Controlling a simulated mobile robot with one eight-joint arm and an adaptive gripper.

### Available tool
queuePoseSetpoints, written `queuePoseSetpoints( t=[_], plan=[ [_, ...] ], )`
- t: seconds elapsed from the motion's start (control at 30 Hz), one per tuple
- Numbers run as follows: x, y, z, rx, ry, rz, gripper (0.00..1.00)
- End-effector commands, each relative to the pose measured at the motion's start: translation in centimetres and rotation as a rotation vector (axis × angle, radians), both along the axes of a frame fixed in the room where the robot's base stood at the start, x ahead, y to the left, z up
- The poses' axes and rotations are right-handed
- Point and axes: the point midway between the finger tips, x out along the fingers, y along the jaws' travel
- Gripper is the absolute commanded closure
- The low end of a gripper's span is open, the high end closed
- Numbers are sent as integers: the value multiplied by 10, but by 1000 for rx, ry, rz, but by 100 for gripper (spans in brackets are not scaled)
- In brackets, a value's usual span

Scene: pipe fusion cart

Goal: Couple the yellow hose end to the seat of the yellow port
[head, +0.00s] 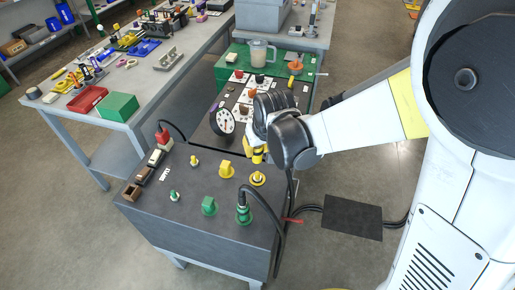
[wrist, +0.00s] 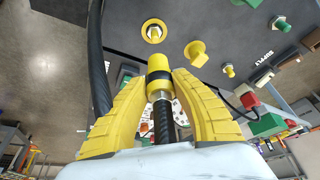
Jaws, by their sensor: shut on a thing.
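My gripper (wrist: 162,82) is shut on the yellow hose end (wrist: 159,68), a yellow collar with a black band and a metal neck above a black hose. The yellow port (wrist: 154,31), a ring with a round middle, lies just beyond the hose end in the wrist view, with a visible gap between them. In the head view the yellow port (head: 258,178) sits on the dark cart top, and my gripper (head: 254,152) holds the hose end (head: 258,157) close above and behind it. My arm partly hides the grip there.
A large yellow knob (head: 227,170) stands left of the port on the cart top (head: 180,225). A green hose connector (head: 244,213) with a black hose stands in front, beside a green knob (head: 209,206). A round gauge (head: 222,121) is behind. A red-headed plug (head: 163,138) is at left.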

Motion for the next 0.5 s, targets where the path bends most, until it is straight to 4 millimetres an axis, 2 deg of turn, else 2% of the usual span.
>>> queuePoseSetpoints(
  t=[0.5],
  plan=[
    [0,0,-49,0,0,0,100]
  ],
)
